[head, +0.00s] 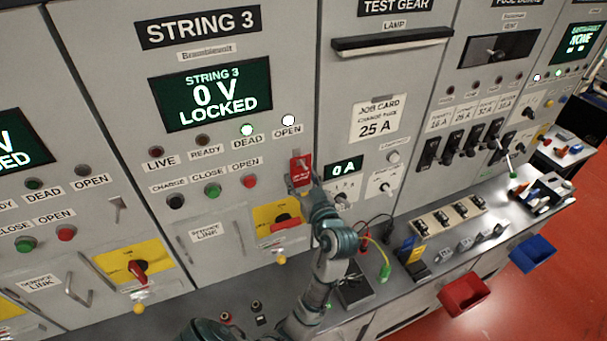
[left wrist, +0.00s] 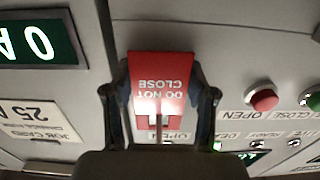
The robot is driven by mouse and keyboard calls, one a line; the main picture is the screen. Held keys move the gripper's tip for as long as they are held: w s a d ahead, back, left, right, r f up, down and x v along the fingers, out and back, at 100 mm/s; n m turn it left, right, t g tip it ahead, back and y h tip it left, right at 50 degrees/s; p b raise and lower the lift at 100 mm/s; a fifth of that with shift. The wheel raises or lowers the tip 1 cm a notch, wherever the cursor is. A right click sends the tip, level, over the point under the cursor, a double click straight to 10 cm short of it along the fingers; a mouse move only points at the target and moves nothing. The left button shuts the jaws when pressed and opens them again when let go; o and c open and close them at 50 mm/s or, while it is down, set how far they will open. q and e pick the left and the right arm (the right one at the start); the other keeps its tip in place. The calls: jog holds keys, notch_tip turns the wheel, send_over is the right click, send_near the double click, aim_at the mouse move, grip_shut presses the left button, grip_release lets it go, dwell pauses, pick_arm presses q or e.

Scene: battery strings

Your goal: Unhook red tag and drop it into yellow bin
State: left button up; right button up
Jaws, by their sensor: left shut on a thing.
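The red tag (head: 301,167) is at the String 3 panel, right of the red OPEN button and below the OPEN lamp. In the left wrist view the tag (left wrist: 161,75) reads "DO NOT CLOSE" upside down. My left gripper (head: 304,182) is shut on the tag, with a finger at each side edge in the wrist view. I cannot tell whether the tag still hangs on a hook; its attachment is not clear. No yellow bin is visible in either view. My right gripper is not in view.
A red bin (head: 464,294) and a blue bin (head: 533,253) hang at the bench front on the right. A yellow plate with a red rotary handle (head: 284,221) is just below my gripper. Fuse holders (head: 448,216) and a green-clipped lead (head: 385,270) are on the bench.

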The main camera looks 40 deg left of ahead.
pick_arm(q)
jog(key=shift+r, duration=0.3)
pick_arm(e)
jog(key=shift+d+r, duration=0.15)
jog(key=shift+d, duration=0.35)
pick_arm(q)
jog(key=shift+d, duration=0.1)
jog(key=shift+b+v, duration=0.35)
jog(key=shift+v, duration=1.7)
jog(key=shift+b+v, duration=0.6)
jog(key=shift+v, duration=1.8)
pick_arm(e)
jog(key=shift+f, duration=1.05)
